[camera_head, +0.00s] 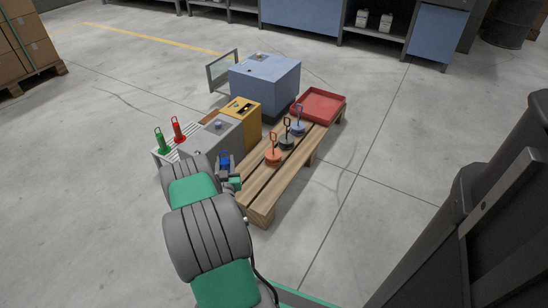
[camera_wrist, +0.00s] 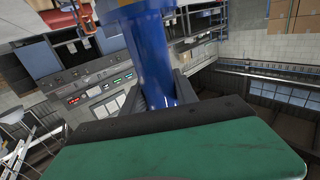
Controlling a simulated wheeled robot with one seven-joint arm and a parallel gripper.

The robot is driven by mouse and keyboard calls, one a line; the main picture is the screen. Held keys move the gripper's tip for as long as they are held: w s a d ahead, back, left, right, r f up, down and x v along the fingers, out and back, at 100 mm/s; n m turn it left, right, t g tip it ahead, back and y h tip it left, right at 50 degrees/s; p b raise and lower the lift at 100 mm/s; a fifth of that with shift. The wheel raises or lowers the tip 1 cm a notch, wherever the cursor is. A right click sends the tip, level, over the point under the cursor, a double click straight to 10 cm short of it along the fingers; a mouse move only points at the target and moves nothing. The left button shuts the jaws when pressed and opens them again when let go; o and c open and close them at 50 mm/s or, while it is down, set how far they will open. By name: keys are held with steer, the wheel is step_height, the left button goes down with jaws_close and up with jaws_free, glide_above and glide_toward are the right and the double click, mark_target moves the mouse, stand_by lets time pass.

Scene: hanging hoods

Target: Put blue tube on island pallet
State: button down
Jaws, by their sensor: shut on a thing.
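The blue tube (camera_wrist: 150,55) fills the upper middle of the wrist view, between the fingers of my gripper (camera_wrist: 160,98). My gripper is shut on it. In the head view the blue tube (camera_head: 224,160) is small and partly hidden by my gripper (camera_head: 229,173), at the left front edge of the wooden pallet (camera_head: 259,212). I cannot tell whether the tube touches the pallet.
Orange (camera_head: 273,155), black (camera_head: 287,142) and blue (camera_head: 298,127) hooked pieces stand on the pallet.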

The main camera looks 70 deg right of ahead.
steer(key=s+d+f+m+g+h, duration=0.1)
steer(key=s+d+f, duration=0.1)
steer(key=s+f, duration=0.3)
steer(key=s+d+f+g, duration=0.1)
steer(key=s+f, duration=0.2)
steer(key=s, duration=0.4)
steer(key=w+d+f+b, duration=0.2)
steer(key=d+f+b, duration=0.1)
steer(key=d+f, duration=0.1)
steer(key=w+d+f+b, duration=0.2)
steer(key=d+f+b, duration=0.1)
steer(key=d+f, duration=0.1)
steer(key=w+d+f+b, duration=0.2)
steer(key=d+f, duration=0.3)
steer(key=shift+f+b, duration=0.1)
steer(key=shift+b, duration=0.3)
steer(key=shift+r, duration=0.2)
steer(key=shift+s+f, duration=0.1)
steer(key=shift+f, duration=0.1)
steer(key=c, duration=0.9)
jaws_free()
steer(key=shift+a, duration=0.1)
steer(key=shift+c, duration=0.2)
